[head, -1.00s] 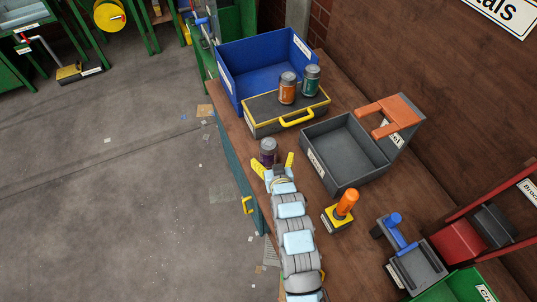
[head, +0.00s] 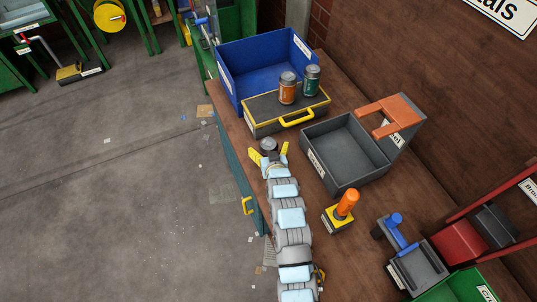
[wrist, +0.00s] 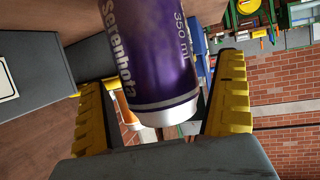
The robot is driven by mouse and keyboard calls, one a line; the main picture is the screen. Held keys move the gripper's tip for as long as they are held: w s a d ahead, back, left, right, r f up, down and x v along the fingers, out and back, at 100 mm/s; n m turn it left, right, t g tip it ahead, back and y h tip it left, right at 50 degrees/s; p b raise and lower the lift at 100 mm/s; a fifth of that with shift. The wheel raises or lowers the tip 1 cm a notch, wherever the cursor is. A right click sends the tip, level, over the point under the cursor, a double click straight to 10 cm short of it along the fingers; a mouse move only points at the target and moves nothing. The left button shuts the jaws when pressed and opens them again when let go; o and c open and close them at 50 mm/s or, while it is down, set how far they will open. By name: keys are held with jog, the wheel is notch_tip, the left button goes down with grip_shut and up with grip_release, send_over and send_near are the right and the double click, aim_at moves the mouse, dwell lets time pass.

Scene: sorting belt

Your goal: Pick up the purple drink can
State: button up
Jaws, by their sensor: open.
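The purple drink can (wrist: 150,60) fills the middle of the wrist view, with "350 ml" printed on its side and a silver rim. In the head view only its grey top (head: 268,145) shows clearly, as my gripper hides most of its body. My gripper (head: 269,156) is open, with one yellow finger on each side of the can. In the wrist view the fingers (wrist: 160,105) stand apart, and a gap shows between the can and the left finger. The can's far end is cut off in the wrist view.
A dark case with a yellow handle (head: 297,118) lies behind the can, with an orange can (head: 287,90) and a teal can (head: 311,80) on it. A blue bin (head: 228,80) stands behind. A grey bin (head: 323,171) is to the right, an orange-handled tool (head: 345,204) nearer.

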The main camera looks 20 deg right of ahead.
jog(key=shift+c, duration=0.3)
jog(key=c, duration=1)
jog(key=shift+r, duration=0.1)
